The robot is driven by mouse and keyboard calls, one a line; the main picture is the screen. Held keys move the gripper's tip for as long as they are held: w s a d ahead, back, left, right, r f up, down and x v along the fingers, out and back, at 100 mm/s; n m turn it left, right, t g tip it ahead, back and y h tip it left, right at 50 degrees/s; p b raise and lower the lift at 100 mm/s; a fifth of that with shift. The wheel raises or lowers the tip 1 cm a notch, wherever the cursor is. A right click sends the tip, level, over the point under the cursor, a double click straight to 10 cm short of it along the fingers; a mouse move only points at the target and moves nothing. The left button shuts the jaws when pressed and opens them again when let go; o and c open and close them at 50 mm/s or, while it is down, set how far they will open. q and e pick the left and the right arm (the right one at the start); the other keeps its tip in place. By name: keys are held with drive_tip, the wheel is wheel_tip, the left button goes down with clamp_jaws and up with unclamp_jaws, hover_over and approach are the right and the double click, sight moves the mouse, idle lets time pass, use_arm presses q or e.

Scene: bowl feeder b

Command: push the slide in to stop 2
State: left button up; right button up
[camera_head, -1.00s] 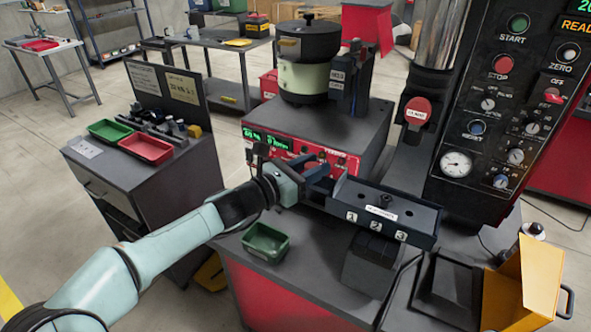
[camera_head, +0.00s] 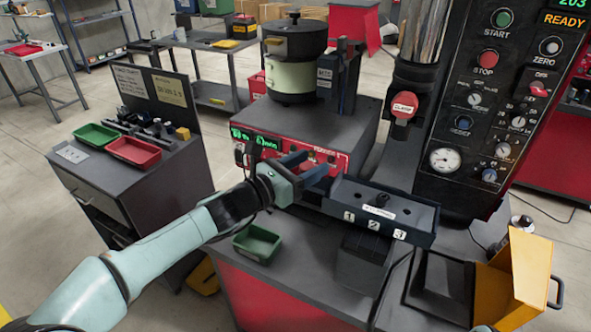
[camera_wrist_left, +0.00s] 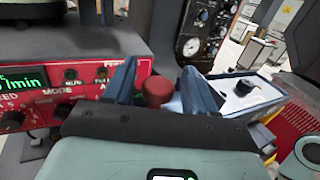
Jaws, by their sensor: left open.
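The slide unit is a long dark blue tray-like housing (camera_head: 410,226) on the machine bench, with white stop labels 1, 2 and 3 on its front side. My left gripper (camera_head: 319,168) is open at the left end of the housing. In the left wrist view, a red round knob (camera_wrist_left: 157,92) lies between its two blue fingers, with gaps at both sides. The gripper hides this knob in the head view. My right gripper is not in view.
A bowl feeder (camera_head: 296,60) stands behind on a red-fronted control box (camera_head: 300,150). A green bin (camera_head: 257,243) sits below my left gripper. A tall black control panel (camera_head: 470,120) rises at the right, near a yellow container (camera_head: 520,275). A side cabinet with trays stands left.

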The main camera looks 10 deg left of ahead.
use_arm(q)
drive_tip(key=b+v, duration=0.1)
drive_tip(key=v, duration=1.2)
drive_tip(key=shift+s, duration=0.2)
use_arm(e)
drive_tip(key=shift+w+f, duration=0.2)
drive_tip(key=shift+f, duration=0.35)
